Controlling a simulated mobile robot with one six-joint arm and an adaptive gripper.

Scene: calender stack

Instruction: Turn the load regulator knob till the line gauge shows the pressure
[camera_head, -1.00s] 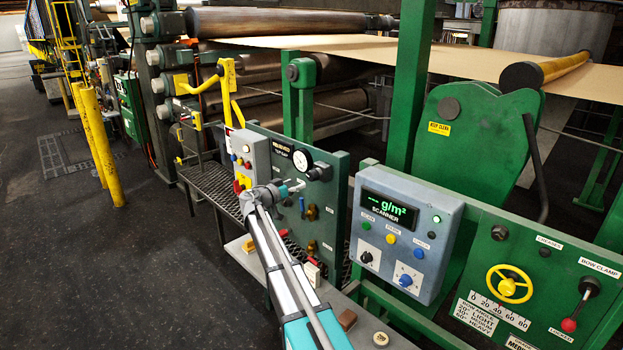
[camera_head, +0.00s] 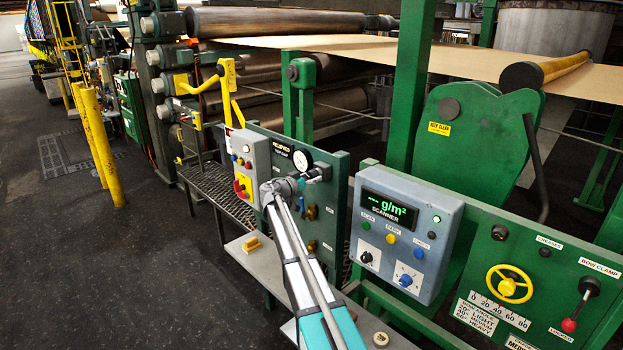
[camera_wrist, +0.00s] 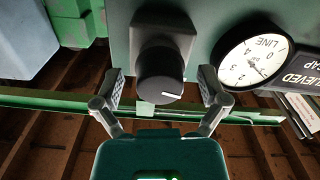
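The load regulator knob (camera_wrist: 160,78) is black and round with a white index mark, on a square black mount in the wrist view. My gripper (camera_wrist: 160,92) is open, with one finger on each side of the knob and gaps visible between pads and knob. The line gauge (camera_wrist: 250,60) is a white dial with a black rim, upside down beside the knob; its exact reading is too small to tell. In the head view the gauge (camera_head: 302,160) sits high on a dark green panel, and my gripper (camera_head: 306,181) is just below it, partly hiding the knob.
A grey box (camera_head: 249,165) with red and yellow controls stands left of the panel. A scanner box (camera_head: 405,230) with a green display is to the right.

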